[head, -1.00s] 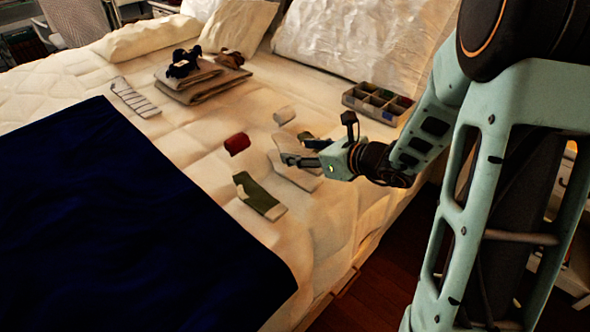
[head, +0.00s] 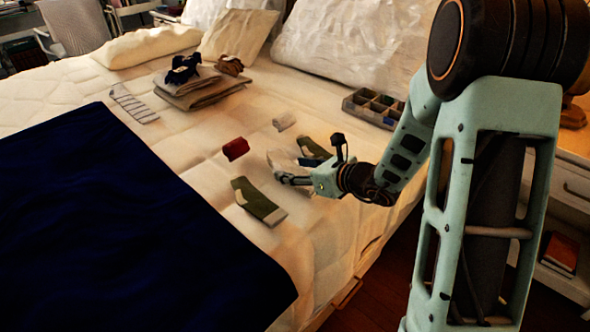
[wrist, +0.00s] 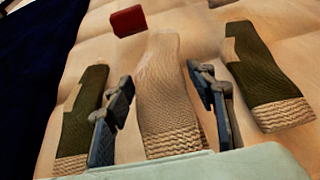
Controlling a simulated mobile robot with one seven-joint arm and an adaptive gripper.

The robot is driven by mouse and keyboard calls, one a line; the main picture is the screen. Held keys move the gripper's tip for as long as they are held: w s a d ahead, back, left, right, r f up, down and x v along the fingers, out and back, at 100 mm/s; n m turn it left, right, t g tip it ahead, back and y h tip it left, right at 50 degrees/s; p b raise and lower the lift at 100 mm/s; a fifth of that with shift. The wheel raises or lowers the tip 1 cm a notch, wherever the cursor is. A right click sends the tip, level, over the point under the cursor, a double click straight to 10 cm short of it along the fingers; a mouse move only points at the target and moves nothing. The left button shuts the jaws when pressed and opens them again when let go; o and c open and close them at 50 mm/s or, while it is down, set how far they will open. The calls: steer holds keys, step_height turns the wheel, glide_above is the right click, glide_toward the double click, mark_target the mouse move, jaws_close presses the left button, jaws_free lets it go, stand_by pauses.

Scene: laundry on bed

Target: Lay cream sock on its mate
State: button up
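A cream knitted sock (wrist: 168,105) lies flat on the bed, centred in the wrist view. It also shows in the head view (head: 281,160), partly hidden by my gripper. My gripper (wrist: 160,82) is open, with one finger on each side of this sock; I cannot tell whether they touch it. In the head view my gripper (head: 284,179) is low over the bed. I cannot make out a second cream sock apart from this one; whether one lies under it is unclear.
Olive socks lie to the left (wrist: 82,115) and right (wrist: 262,80) of the cream one.

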steer(key=o, duration=0.4)
steer(key=shift+r, duration=0.2)
steer(key=p+v, duration=0.3)
steer(key=v, duration=0.7)
steer(key=shift+s+d+r, duration=0.2)
steer(key=shift+d+r, duration=0.05)
steer(key=shift+d, duration=0.05)
steer(key=shift+s+d+r, duration=0.15)
steer(key=shift+s+d, duration=0.2)
steer(key=shift+s, duration=0.1)
